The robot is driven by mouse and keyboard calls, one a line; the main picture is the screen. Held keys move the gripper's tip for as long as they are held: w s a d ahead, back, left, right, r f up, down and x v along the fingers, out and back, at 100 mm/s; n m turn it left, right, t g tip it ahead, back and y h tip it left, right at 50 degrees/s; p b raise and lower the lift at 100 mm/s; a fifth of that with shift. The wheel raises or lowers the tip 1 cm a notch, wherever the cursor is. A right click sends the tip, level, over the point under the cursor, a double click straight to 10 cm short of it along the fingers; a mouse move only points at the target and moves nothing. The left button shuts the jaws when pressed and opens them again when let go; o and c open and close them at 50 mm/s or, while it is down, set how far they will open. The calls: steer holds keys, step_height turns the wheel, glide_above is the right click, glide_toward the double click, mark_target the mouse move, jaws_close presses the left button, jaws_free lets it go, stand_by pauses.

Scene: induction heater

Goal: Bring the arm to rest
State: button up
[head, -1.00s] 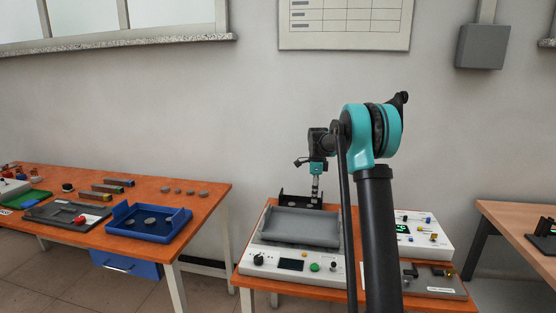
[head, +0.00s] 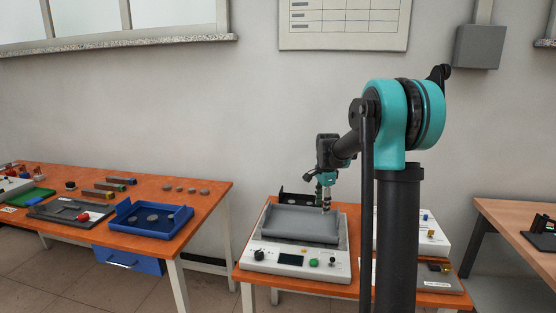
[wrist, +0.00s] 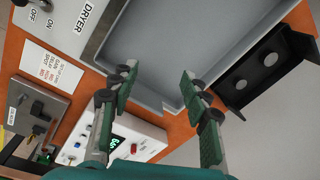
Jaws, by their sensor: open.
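My gripper (head: 326,205) hangs from my arm over the right side of the dryer in the head view. In the wrist view my gripper (wrist: 160,82) shows two green-padded fingers spread apart, with nothing between them. The fingertips lie over the near edge of the dryer's grey tray (wrist: 190,40). In the head view the grey tray (head: 300,236) sits on the white dryer (head: 262,244) and looks empty. My upper arm hides part of the table's right side.
A black holder (wrist: 265,66) with round discs stands beside the dryer. A white box with a green display (wrist: 118,138) and a grey switch fixture (wrist: 38,112) share the orange table. A blue tray (head: 178,218) lies on the left table. The wall behind is close.

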steer(key=s+f+n+t, duration=0.1)
steer(key=s+f+n, duration=0.2)
steer(key=s, duration=0.8)
steer(key=s+d+f+n+t, duration=0.1)
steer(key=s+f+n, duration=0.2)
steer(key=s+n, duration=0.3)
steer(key=s+d+f+n+t, duration=0.1)
steer(key=s+f+n, duration=0.2)
steer(key=s, duration=1.3)
steer(key=shift+f+n, duration=0.35)
steer(key=shift+n, duration=0.85)
